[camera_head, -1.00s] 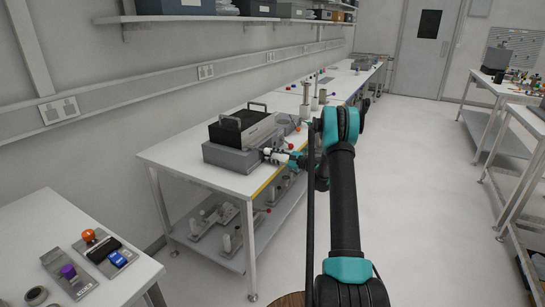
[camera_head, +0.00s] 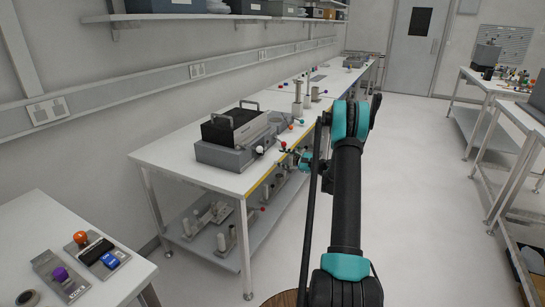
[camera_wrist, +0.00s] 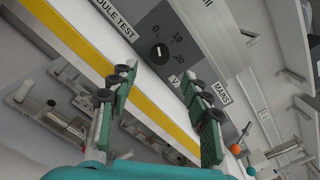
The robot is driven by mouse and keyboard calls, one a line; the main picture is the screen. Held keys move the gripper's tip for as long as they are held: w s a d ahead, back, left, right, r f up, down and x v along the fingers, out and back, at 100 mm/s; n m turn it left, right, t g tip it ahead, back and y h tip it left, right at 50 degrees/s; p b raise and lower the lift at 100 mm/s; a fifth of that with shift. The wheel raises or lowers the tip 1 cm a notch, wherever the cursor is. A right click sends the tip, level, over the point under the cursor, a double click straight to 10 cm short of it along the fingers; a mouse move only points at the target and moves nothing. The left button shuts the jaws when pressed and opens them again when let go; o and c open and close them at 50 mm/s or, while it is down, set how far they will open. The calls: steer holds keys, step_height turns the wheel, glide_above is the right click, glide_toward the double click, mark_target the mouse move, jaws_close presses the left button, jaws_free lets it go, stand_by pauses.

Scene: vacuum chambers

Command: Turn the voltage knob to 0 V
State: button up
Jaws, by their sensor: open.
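The voltage knob (camera_wrist: 160,54) is a black round knob with a short white line, on a grey panel in the wrist view. The numbers 0, 10 and 20 and a V label (camera_wrist: 175,81) are printed around it. I cannot tell for sure which number the line points to. My gripper (camera_wrist: 158,78) is open and empty, with its two padded fingers apart in front of the panel and not touching the knob. In the head view my gripper (camera_head: 301,158) is right of the grey bench unit (camera_head: 225,157); the knob cannot be made out there.
The unit stands on a white bench (camera_head: 205,177) with a yellow front edge. MODULE TEST and MAINS (camera_wrist: 221,92) labels flank the knob. A lower shelf (camera_head: 225,240) holds metal parts.

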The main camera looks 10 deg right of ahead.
steer(key=shift+v, duration=1.5)
steer(key=s+a+r+n+g+h, duration=0.2)
steer(key=s+a+n+g+h, duration=0.15)
steer(key=s+a, duration=0.45)
steer(key=s+a+r+n+g+h, duration=0.25)
steer(key=s+a+n, duration=0.2)
steer(key=s, duration=0.75)
steer(key=s+d+f+n+h, duration=0.1)
steer(key=s+d+n+h, duration=0.1)
steer(key=s, duration=0.7)
steer(key=s+d+f+n+h, duration=0.2)
steer(key=s+n+h, duration=0.1)
steer(key=s, duration=0.6)
steer(key=s+d+f+n+h, duration=0.2)
steer(key=s+n+h, duration=0.1)
steer(key=s, duration=0.7)
steer(key=shift+d+n+h, duration=0.25)
steer(key=shift+n+h, duration=0.05)
steer(key=shift+n, duration=0.5)
steer(key=shift+f, duration=0.15)
